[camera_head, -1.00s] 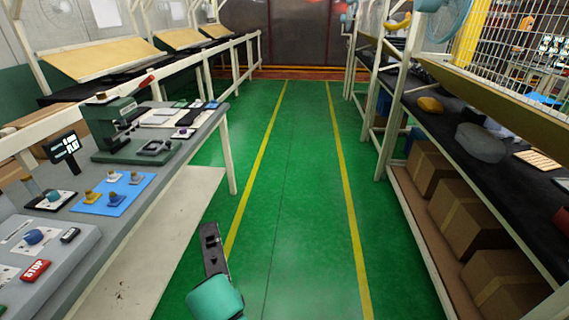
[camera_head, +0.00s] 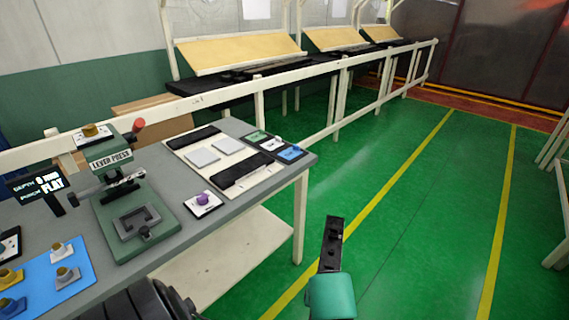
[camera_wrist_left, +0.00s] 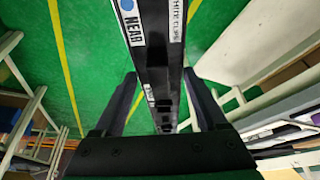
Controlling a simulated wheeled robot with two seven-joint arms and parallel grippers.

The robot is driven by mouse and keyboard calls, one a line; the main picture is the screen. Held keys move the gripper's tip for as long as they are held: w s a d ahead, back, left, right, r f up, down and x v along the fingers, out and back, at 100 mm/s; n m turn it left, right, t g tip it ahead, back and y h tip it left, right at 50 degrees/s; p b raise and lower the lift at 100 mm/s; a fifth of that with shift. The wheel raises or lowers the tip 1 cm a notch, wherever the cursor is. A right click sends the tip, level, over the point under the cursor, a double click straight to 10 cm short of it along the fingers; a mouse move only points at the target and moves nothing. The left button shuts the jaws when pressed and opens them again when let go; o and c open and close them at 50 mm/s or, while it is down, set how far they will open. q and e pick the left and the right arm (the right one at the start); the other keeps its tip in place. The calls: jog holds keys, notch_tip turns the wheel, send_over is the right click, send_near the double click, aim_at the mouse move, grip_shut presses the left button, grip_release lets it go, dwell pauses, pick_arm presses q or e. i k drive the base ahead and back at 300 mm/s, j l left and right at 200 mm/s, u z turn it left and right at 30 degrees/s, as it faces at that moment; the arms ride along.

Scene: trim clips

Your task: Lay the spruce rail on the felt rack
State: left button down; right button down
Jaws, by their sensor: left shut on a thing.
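The rail (camera_wrist_left: 153,50), a black slotted bar with white labels, one reading NEAR, is held between the fingers of my left gripper (camera_wrist_left: 159,76) in the left wrist view. In the head view a black slotted bar (camera_head: 330,242), apparently the rail, stands out over the floor, clear of the bench. A teal piece covers its lower end; the fingers are not distinguishable there. What looks like the felt rack (camera_head: 182,150), a pale board with two dark strips and two grey pads, lies on the grey bench (camera_head: 258,128). My right gripper is not in view.
A green lever press (camera_head: 120,165) stands on the bench left of the rack. A purple knob on a card (camera_head: 203,201), small coloured cards and a blue mat (camera_head: 80,291) with knobs lie nearby. A white railing (camera_head: 350,72) runs behind. Green floor is free to the right.

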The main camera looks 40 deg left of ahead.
aim_at(232, 146)
jog(key=i+u, duration=0.1)
jog(key=i, duration=0.45)
jog(key=i+l+u, duration=0.1)
jog(key=i, duration=0.45)
jog(key=i+l+u, duration=0.15)
jog(key=i, duration=0.35)
jog(key=i+u, duration=0.4)
jog(key=i+l+u, duration=0.1)
jog(key=i+u, duration=0.15)
jog(key=u, duration=0.15)
jog(key=i+l+u, duration=0.2)
jog(key=u, duration=0.2)
jog(key=i, duration=0.1)
